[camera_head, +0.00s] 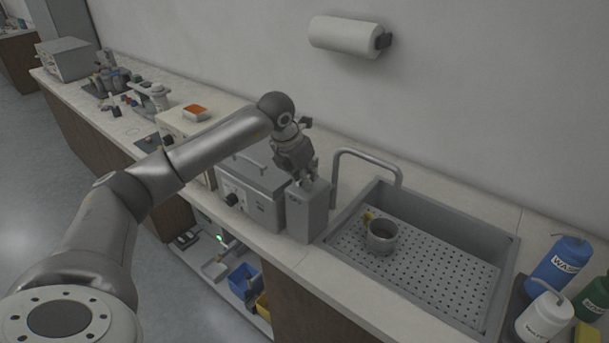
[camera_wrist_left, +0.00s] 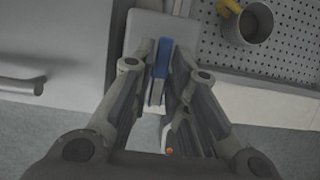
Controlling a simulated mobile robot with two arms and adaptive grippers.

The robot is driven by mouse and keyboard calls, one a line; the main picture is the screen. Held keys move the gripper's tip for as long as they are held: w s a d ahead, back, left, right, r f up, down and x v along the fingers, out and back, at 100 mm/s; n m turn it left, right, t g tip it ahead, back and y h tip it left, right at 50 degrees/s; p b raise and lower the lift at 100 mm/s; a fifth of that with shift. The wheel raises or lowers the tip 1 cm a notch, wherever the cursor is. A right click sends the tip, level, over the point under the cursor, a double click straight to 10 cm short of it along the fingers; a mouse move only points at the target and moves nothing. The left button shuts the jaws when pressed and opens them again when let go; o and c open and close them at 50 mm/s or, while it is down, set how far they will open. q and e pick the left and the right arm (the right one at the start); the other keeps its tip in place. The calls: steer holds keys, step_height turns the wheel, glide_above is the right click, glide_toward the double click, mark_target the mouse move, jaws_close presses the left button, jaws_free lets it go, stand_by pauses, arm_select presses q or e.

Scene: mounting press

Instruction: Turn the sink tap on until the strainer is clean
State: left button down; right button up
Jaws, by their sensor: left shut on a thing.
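The grey sink (camera_head: 498,283) has a perforated floor and a bent metal tap spout (camera_head: 368,156) at its back left. A grey cup-shaped vessel with a yellow tab, likely the strainer (camera_head: 382,238), stands in the sink; it also shows in the left wrist view (camera_wrist_left: 255,24). I see no water at the spout. My left gripper (camera_head: 307,182) points down at the top of a grey box (camera_head: 306,214) left of the sink. In the left wrist view it (camera_wrist_left: 158,75) is shut on a narrow blue piece (camera_wrist_left: 161,58), perhaps the tap handle. My right gripper is out of view.
A grey machine with a bar handle (camera_head: 253,192) stands close left of the box. Blue (camera_head: 558,265), white (camera_head: 545,318) and green bottles stand right of the sink. A paper roll (camera_head: 344,36) hangs on the wall.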

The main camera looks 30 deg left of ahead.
arm_select(q)
steer(key=m+h+b, duration=0.1)
steer(key=m, duration=0.2)
steer(key=shift+a, duration=0.1)
steer(key=m, duration=0.1)
steer(key=m+h+b, duration=0.1)
steer(key=m, duration=0.1)
steer(key=shift+w+r+m+g, duration=0.1)
steer(key=shift+w+m+g, duration=0.05)
steer(key=shift+m+g, duration=0.2)
steer(key=m+g+h, duration=0.1)
steer(key=m, duration=0.1)
steer(key=m+g, duration=0.1)
steer(key=m, duration=0.2)
steer(key=shift+w+a+h, duration=0.1)
steer(key=shift+a+h, duration=0.05)
steer(key=shift+h, duration=0.25)
steer(key=m+g, duration=0.1)
steer(key=m, duration=0.1)
steer(key=m+g, duration=0.1)
steer(key=m, duration=0.2)
steer(key=shift+w+m, duration=0.1)
steer(key=shift+m, duration=0.25)
steer(key=c, duration=1.4)
jaws_free()
steer(key=shift+c, duration=0.2)
